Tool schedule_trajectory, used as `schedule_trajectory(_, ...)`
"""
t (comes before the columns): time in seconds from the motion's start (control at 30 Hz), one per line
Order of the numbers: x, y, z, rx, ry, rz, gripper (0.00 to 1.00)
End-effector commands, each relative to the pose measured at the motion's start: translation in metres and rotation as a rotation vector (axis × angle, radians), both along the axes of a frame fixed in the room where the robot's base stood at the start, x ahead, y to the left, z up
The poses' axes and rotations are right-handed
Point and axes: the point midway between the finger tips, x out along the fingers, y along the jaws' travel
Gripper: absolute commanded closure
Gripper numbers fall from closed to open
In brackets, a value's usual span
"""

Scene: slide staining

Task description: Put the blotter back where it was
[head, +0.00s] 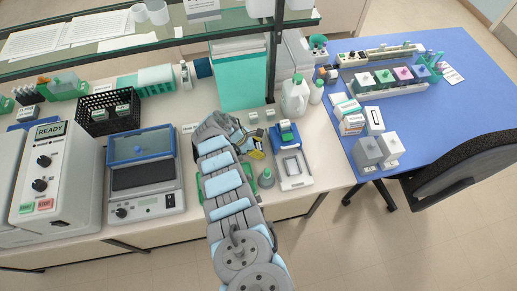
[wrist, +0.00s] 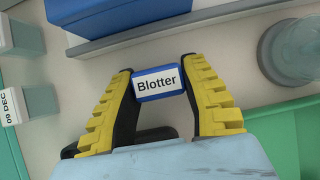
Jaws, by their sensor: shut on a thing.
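The blotter (wrist: 158,84) is a small blue-edged block with a white face that reads "Blotter". In the wrist view it sits between the yellow ridged fingers of my gripper (wrist: 160,72), which is shut on it near the fingertips. In the head view my gripper (head: 255,146) is low over the bench, left of the white tray. The blotter cannot be made out there behind the fingers and arm. I cannot tell whether its underside touches the bench.
A round glass jar (head: 265,178) stands near my gripper and also shows in the wrist view (wrist: 292,48). A white jug (head: 295,97) stands behind.

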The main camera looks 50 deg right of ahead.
Motion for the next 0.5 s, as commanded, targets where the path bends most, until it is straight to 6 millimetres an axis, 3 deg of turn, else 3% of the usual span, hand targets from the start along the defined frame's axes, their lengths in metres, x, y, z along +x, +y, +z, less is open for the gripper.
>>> schedule_trajectory(0.2, -0.0003, 0.0001, -0.0035, 0.0, 0.001, -0.001, 0.92)
schedule_trajectory(0.23, -0.0005, 0.0001, -0.0029, 0.0, 0.001, -0.001, 0.49)
schedule_trajectory(0.27, -0.0004, 0.0, -0.0024, 0.0, 0.001, -0.001, 0.4)
schedule_trajectory(0.3, -0.0004, 0.0001, -0.0023, 0.0, 0.001, -0.001, 0.34)
schedule_trajectory(0.5, 0.0, 0.0, -0.002, 0.0, 0.0, 0.0, 0.34)
